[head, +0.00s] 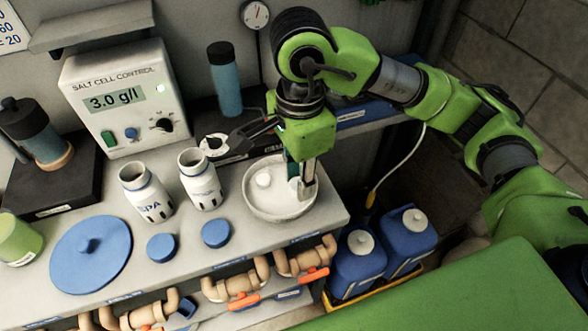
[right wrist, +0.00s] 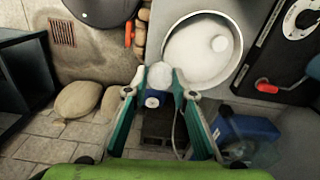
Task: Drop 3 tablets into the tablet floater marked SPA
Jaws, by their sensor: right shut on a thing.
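The white floater marked SPA (head: 150,198) stands upright on the grey bench with its top open. A second white floater (head: 202,185) stands open just right of it, its marking too small to read. A shallow white bowl (head: 268,212) stands further right. One white tablet (head: 263,180) lies in it, also seen in the right wrist view (right wrist: 219,43). My right gripper (head: 303,188) points down over the bowl's right side. It is shut on another white tablet (right wrist: 158,75) held between its fingertips. My left gripper is not in view. The floaters' insides are hidden.
Two small blue caps (head: 161,248) and a large blue lid (head: 90,254) lie at the front. The salt cell control box (head: 118,98) stands behind. A dark device (head: 235,143) lies behind the bowl. Blue canisters (head: 358,263) stand below the bench's right end.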

